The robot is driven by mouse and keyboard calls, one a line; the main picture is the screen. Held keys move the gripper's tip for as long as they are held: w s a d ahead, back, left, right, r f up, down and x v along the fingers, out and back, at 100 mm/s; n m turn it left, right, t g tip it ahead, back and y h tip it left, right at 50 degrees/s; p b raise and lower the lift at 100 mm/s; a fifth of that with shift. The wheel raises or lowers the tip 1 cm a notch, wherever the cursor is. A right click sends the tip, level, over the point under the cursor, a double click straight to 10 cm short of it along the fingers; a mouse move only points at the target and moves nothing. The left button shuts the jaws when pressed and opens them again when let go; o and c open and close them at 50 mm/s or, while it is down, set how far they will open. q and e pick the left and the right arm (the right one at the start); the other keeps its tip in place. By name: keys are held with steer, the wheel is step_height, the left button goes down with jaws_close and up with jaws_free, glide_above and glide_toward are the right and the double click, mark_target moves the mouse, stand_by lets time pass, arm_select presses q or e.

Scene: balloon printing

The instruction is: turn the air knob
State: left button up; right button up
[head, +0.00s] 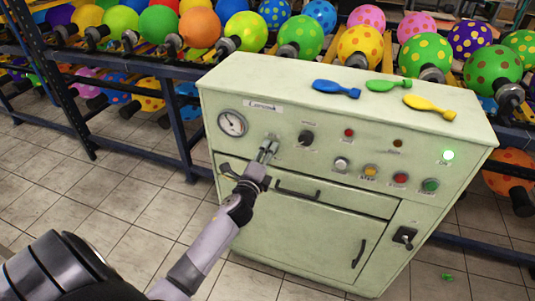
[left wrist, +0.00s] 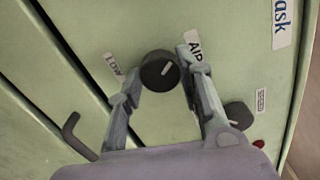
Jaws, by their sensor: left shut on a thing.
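The air knob (left wrist: 158,68) is round and black with a white pointer line, next to an "AIR" label (left wrist: 196,53) in the left wrist view. My left gripper (head: 268,149) reaches the front panel of the pale green machine (head: 300,225), to the right of the gauge (head: 232,122). Its two fingers are on either side of the knob and shut on it. The gripper covers the knob in the head view. My right gripper is not in view.
Another black knob (head: 306,137) is just right of the gripper. A drawer handle (head: 297,191) is below. Flat blue (head: 336,89), green (head: 389,85) and yellow (head: 430,106) balloons lie on top. Balloon racks stand behind.

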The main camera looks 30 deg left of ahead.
arm_select(q)
steer(key=o, duration=1.2)
steer(key=shift+c, duration=0.2)
steer(key=v, duration=1.2)
steer(key=shift+d, duration=0.1)
